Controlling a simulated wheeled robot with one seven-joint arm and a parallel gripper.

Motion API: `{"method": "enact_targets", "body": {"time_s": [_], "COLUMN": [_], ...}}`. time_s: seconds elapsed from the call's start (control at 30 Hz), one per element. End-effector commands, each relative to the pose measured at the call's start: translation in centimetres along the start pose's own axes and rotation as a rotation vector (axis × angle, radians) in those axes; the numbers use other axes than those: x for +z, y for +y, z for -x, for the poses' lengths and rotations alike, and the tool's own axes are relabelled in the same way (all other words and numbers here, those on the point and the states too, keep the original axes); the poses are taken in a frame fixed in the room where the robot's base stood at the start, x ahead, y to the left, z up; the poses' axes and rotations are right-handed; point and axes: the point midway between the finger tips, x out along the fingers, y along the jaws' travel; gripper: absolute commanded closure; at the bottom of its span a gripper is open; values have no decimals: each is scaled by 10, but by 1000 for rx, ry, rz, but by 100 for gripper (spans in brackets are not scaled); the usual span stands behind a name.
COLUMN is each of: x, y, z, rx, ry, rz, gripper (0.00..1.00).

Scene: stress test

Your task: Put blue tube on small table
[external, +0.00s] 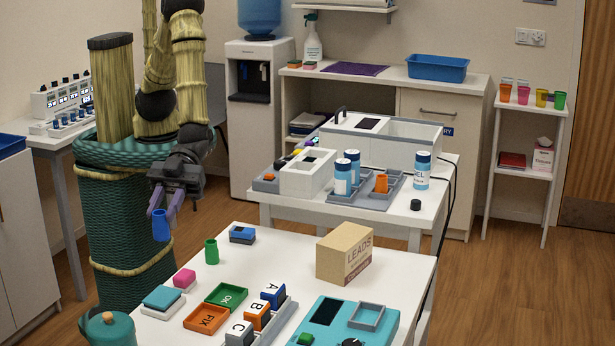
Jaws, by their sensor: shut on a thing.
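My gripper (164,208) is shut on a blue tube (161,227) and points down, with the tube hanging upright between its fingers. The tube is in the air to the left of the front white table (300,242), in front of my green base. A second white table (435,196) stands behind it, bearing a lidded white machine. I cannot tell which table is the small table.
On the front table are a green tube (211,251), a cardboard box (344,253), a green tray (227,295), an orange tray (206,318), lettered blocks and a teal device (385,318).

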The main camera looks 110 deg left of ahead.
Motion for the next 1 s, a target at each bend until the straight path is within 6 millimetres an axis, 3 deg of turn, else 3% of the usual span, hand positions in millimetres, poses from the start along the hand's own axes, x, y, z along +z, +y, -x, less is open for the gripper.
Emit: {"method": "enact_targets", "body": {"time_s": [0.03,0.3,0.5,0.67,1.0], "x": [12,63,96,104,108], "y": [-21,-108,-152,-163,-163], "z": [4,37,64,73,72], "rx": [-9,-22,-29,-28,-29], "ry": [0,1,2,2,1], "rz": [4,7,7,5,7], "gripper": [95,95,95,95,95]}}
